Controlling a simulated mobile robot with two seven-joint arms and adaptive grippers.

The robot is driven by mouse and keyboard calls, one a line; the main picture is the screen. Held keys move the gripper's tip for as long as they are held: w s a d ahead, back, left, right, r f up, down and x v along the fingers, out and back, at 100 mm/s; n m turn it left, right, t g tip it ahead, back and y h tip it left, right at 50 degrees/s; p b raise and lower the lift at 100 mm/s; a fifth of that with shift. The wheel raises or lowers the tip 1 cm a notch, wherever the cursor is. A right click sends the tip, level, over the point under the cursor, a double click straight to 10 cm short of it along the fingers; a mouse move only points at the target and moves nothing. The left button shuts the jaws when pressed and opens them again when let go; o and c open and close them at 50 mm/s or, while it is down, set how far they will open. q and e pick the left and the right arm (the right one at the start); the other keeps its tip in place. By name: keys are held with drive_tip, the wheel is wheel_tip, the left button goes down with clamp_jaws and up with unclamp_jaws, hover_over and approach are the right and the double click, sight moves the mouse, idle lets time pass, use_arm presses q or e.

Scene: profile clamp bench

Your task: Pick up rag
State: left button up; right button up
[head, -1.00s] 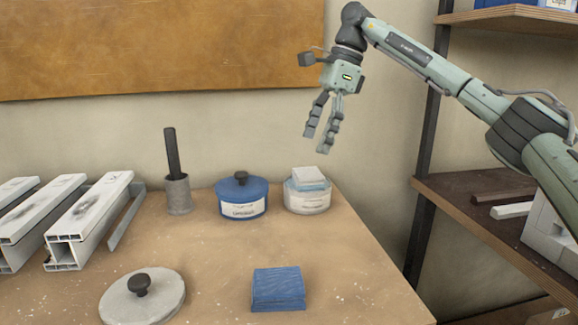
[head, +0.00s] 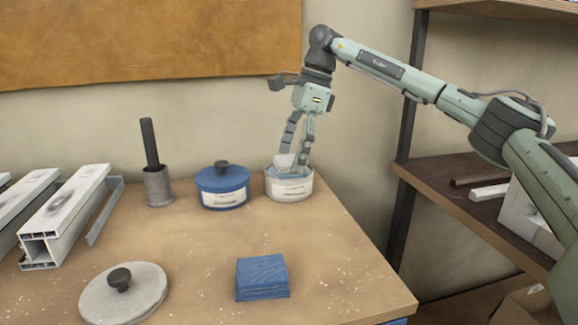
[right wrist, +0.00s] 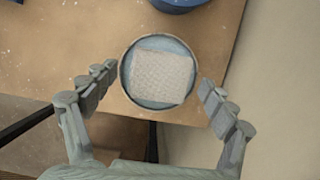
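A pale folded rag (head: 284,161) sits in the mouth of a round white-labelled tub (head: 290,188) near the bench's back right. In the right wrist view the rag (right wrist: 160,77) is a whitish textured square inside the tub's round rim (right wrist: 132,104). My right gripper (head: 295,158) is right above the tub, pointing down. In the right wrist view its fingers (right wrist: 158,82) are spread, one on each side of the tub, with nothing between them held. A blue folded cloth (head: 262,277) lies at the bench's front. My left gripper is not in view.
A blue lidded tub (head: 222,187) stands just left of the white one. A grey cup with a dark rod (head: 158,184), a round grey lid (head: 124,295) and pale profiles (head: 66,212) are further left. A shelf (head: 470,190) stands at right.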

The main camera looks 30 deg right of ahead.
sight(283, 160)
drive_tip(key=c, duration=1.2)
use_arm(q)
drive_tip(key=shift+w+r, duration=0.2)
use_arm(e)
drive_tip(key=shift+r, duration=0.1)
drive_tip(key=shift+r, duration=0.55)
wheel_tip(283, 160, up, 3)
drive_tip(key=shift+w+f, duration=0.1)
drive_tip(key=shift+f, duration=0.1)
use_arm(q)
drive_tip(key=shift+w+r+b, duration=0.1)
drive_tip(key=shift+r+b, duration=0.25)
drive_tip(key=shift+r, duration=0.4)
use_arm(e)
drive_tip(key=s+a+r, duration=0.1)
drive_tip(key=a+r, duration=0.6)
drive_tip(key=a, duration=0.4)
drive_tip(key=shift+s+a, duration=0.15)
drive_tip(key=shift+a, duration=0.2)
